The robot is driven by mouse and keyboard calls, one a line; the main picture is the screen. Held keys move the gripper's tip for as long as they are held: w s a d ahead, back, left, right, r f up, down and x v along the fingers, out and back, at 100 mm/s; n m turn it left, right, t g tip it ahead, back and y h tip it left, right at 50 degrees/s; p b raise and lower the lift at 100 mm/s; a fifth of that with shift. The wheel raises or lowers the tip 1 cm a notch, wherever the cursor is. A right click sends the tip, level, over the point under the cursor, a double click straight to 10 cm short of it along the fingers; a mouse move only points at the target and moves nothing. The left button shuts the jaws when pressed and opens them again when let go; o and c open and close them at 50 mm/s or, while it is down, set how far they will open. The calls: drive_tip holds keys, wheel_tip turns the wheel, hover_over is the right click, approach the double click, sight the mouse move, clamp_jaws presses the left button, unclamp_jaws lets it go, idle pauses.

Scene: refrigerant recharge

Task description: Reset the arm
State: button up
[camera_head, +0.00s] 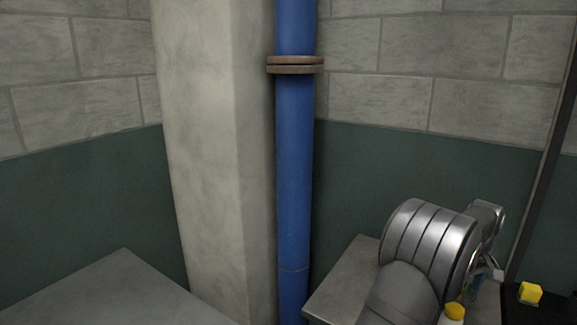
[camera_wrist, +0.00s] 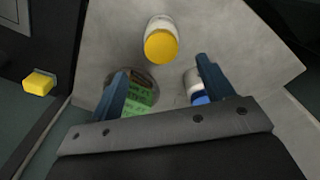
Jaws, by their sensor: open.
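My gripper (camera_wrist: 162,68) shows in the wrist view with its two dark blue fingers spread apart and nothing held between them. A white canister with a yellow cap (camera_wrist: 161,45) stands on the grey surface beyond the fingertips. A white canister with a blue cap (camera_wrist: 197,88) is partly hidden behind the right finger. A green object with dark markings (camera_wrist: 135,96) lies by a round dark patch, partly covered by the left finger. In the head view my arm is bent over the right-hand surface, and the yellow cap (camera_head: 455,311) shows beside it at the bottom edge.
A yellow block (camera_wrist: 39,82) sits on a dark unit at the left of the wrist view; the head view shows it at lower right (camera_head: 530,293). A blue pipe (camera_head: 294,160) and a concrete pillar (camera_head: 215,150) stand left of my arm. A grey surface (camera_head: 110,295) at lower left is bare.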

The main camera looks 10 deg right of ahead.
wheel_tip(320, 180, down, 12)
drive_tip(key=shift+a+f, duration=0.1)
drive_tip(key=shift+f, duration=0.1)
wheel_tip(320, 180, up, 4)
drive_tip(key=shift+r, duration=0.1)
drive_tip(key=s+r, duration=0.7)
drive_tip(key=s, duration=0.4)
drive_tip(key=n, duration=0.2)
approach(456, 309)
drive_tip(key=w+a+f, duration=0.2)
drive_tip(key=a+f, duration=0.1)
drive_tip(key=a, duration=0.2)
drive_tip(key=w+a+n, duration=0.2)
drive_tip(key=w+a, duration=0.7)
drive_tip(key=w, duration=0.3)
drive_tip(key=w+a+n, duration=0.1)
drive_tip(key=w+a, duration=0.4)
drive_tip(key=a, duration=0.3)
drive_tip(key=w+a+r+n, duration=0.1)
drive_tip(key=w+a+n, duration=0.1)
drive_tip(key=w+a, duration=0.3)
drive_tip(key=w+a+n, duration=0.1)
drive_tip(key=w+a, duration=0.5)
drive_tip(key=a, duration=0.6)
drive_tip(key=shift+a+r+n, duration=0.2)
drive_tip(key=shift+a+n, duration=0.1)
